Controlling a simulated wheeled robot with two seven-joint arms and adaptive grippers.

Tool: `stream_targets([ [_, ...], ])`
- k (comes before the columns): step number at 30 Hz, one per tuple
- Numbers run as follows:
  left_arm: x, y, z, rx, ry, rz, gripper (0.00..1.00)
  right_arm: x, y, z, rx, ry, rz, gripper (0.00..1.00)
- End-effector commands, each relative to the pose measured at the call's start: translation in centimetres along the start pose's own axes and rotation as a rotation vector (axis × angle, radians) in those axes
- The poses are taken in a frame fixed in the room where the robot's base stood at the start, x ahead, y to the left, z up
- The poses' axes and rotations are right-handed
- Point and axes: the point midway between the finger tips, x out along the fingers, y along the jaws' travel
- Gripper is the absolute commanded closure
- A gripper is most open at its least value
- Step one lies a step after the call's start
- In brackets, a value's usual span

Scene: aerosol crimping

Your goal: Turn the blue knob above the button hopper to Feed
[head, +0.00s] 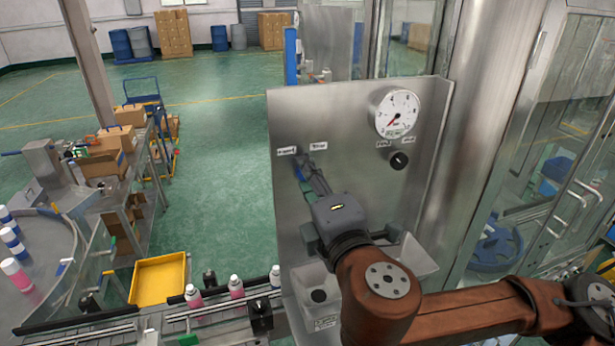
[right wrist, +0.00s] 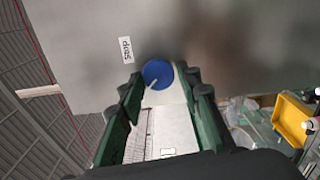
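The blue knob (right wrist: 157,73) sits on the steel panel (head: 345,125) and shows between my right fingertips in the right wrist view. A white mark on it points down-left there, away from the Stop label (right wrist: 126,50). In the head view my gripper covers the knob. The Feed label (head: 287,151) is left of the Stop label (head: 318,147). My right gripper (head: 303,170) is at the panel just below these labels. Its green fingers (right wrist: 165,84) are apart, one on each side of the knob; I cannot tell whether they touch it. My left gripper is not in view.
A round gauge (head: 398,113) and a black knob (head: 399,160) are on the same panel to the right. A pale hopper (head: 412,258) is below, partly behind my arm. Capped cans (head: 236,287) line a conveyor at the lower left, near a yellow bin (head: 158,280).

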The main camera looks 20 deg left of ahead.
Motion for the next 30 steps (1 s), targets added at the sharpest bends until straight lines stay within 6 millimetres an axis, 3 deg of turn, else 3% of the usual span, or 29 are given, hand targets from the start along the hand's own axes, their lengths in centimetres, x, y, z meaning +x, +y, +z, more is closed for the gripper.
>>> stream_targets([
  [4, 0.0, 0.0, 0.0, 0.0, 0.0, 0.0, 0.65, 0.0, 0.0, 0.0, 0.001, 0.0, 0.001, 0.56],
  [14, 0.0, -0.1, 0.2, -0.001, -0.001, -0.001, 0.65, -0.3, 0.1, 0.0, 0.002, 0.0, 0.002, 0.56],
  [24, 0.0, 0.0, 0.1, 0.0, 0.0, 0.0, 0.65, -5.4, 0.1, 0.0, 0.0, 0.002, 0.003, 0.56],
  [30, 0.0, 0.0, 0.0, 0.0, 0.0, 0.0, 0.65, -7.3, 0.0, 0.0, 0.001, 0.001, 0.001, 0.56],
])
